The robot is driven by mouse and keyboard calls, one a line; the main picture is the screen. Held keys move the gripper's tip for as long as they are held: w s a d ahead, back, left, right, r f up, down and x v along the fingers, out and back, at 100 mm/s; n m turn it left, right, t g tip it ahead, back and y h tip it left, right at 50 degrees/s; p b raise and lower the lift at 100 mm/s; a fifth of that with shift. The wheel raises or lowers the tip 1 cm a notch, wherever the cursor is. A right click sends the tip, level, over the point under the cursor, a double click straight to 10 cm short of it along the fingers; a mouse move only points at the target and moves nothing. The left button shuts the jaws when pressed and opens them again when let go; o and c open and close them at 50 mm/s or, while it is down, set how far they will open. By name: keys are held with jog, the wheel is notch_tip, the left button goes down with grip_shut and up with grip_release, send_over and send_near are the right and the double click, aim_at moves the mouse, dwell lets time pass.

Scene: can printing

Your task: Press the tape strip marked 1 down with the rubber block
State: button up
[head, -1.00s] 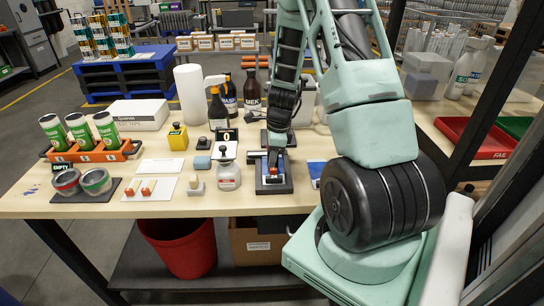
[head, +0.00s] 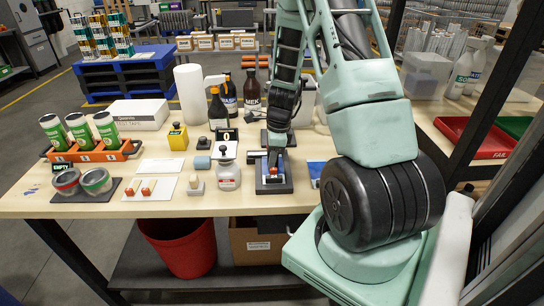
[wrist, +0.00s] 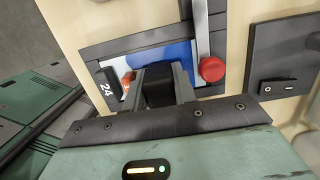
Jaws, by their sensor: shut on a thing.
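My gripper (wrist: 158,85) is shut on a dark block, apparently the rubber block (wrist: 158,92), held between its two fingers. In the head view, my gripper (head: 274,155) points down over a dark-framed fixture (head: 273,188) at the table's front. In the wrist view, the block is over or against the blue and white surface (wrist: 170,55) inside the fixture; contact cannot be told. An orange-red piece (wrist: 129,79) shows just left of the fingers, partly hidden. It may belong to a tape strip, but no mark 1 is legible.
A metal bar with a red knob (wrist: 211,69) stands close right of my fingers. A white card (head: 150,194) with two red-ended pieces lies left. Several green-white cans (head: 78,130) stand in an orange rack.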

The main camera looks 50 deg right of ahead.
notch_tip(320, 180, up, 7)
jog(key=p, duration=0.6)
dwell(0.7)
